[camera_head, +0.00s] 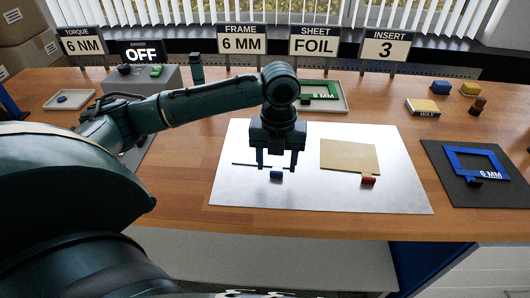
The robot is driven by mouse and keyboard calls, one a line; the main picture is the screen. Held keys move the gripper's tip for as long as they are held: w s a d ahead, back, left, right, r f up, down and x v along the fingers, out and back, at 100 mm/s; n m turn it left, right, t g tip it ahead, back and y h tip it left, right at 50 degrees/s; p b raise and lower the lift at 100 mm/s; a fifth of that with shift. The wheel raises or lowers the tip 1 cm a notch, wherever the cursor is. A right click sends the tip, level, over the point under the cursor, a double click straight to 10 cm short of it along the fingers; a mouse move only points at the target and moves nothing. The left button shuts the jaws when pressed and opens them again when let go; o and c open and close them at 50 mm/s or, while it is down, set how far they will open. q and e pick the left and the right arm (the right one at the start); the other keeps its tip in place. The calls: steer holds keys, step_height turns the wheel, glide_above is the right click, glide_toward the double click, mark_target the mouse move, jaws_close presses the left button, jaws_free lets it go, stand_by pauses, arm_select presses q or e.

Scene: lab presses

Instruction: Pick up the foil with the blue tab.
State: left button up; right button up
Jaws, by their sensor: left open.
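A blue tab (277,175) lies on the pale metal-grey plate (400,198) at the middle of the table. The foil it belongs to is hard to make out against the plate; a thin dark line shows left of my gripper. My left gripper (277,167) points down just above and behind the blue tab, its two fingers apart on either side of it. Nothing shows between the fingers. A tan sheet (349,156) with a red tab (368,180) lies to the right on the same plate. My right gripper is out of view.
A dark mat (500,195) with a blue frame (454,156) is at right. Behind are a tray (340,105) with a green frame, a yellow-topped block (423,106), and upright signs, one reading "SHEET FOIL" (314,44). Bare wood lies between plate and mat.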

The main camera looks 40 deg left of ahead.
mark_target(276, 173)
arm_select(q)
steer(key=shift+f, duration=1.55)
steer(key=shift+c, duration=0.3)
steer(key=shift+w, duration=0.1)
steer(key=c, duration=1)
